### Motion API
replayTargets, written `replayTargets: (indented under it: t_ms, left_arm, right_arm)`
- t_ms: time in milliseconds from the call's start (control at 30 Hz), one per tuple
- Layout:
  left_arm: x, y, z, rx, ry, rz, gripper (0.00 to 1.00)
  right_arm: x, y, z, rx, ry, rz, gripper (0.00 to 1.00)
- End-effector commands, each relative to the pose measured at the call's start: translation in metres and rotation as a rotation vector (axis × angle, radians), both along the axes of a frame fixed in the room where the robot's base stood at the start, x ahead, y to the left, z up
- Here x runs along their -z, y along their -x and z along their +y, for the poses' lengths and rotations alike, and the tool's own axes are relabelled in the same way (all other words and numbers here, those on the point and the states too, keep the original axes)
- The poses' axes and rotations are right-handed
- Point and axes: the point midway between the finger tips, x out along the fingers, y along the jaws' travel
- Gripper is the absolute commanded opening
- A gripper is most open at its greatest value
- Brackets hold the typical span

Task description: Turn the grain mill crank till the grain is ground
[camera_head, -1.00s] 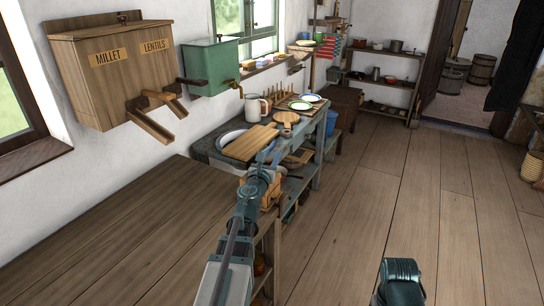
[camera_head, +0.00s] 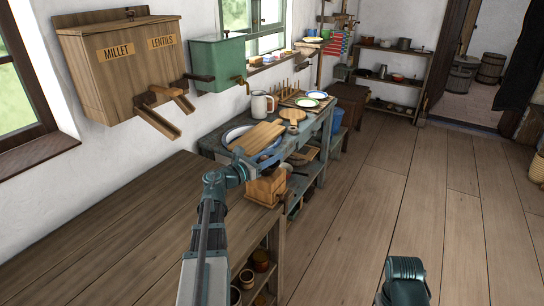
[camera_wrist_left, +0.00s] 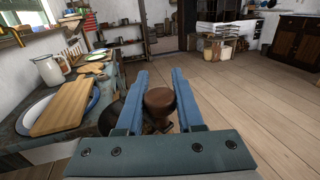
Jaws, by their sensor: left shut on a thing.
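The grain mill (camera_head: 265,188) is a small wooden box at the far right corner of the near wooden worktop. My left gripper (camera_head: 243,166) is at the upper left of the mill in the head view. In the left wrist view, the blue fingers of my left gripper (camera_wrist_left: 160,98) are shut on the brown crank knob (camera_wrist_left: 160,101), one finger on each side. The crank arm is hidden, and the grain cannot be seen. My right gripper is out of view; only part of my right arm shows at the bottom of the head view.
Behind the mill, a blue-grey bench (camera_head: 214,143) holds a cutting board (camera_head: 257,138), a white jug (camera_head: 260,105) and plates. The millet and lentils box (camera_head: 120,72) and a green tank (camera_head: 217,63) hang on the wall.

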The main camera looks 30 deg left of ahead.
Motion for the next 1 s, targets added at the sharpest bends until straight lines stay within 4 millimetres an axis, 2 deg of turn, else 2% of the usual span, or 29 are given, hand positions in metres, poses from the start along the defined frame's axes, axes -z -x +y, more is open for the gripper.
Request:
replayTargets:
  t_ms: [367,400,533,833,1000]
  left_arm:
    - [-0.001,-0.001,0.0,0.003,0.002,-0.001,0.0]
    - [-0.001,-0.001,0.0,0.003,0.002,-0.001,0.42]
    - [-0.001,-0.001,0.0,0.003,0.002,-0.001,0.65]
    - [0.0,0.0,0.0,0.002,0.001,-0.001,0.65]
    - [0.0,0.017,0.004,0.0,0.001,-0.001,0.65]
  right_arm:
    - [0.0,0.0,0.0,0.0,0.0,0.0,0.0]
    - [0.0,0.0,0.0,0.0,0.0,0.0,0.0]
    - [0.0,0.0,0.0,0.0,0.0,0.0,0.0]
    - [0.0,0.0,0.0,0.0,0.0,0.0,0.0]
    - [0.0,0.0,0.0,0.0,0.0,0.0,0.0]
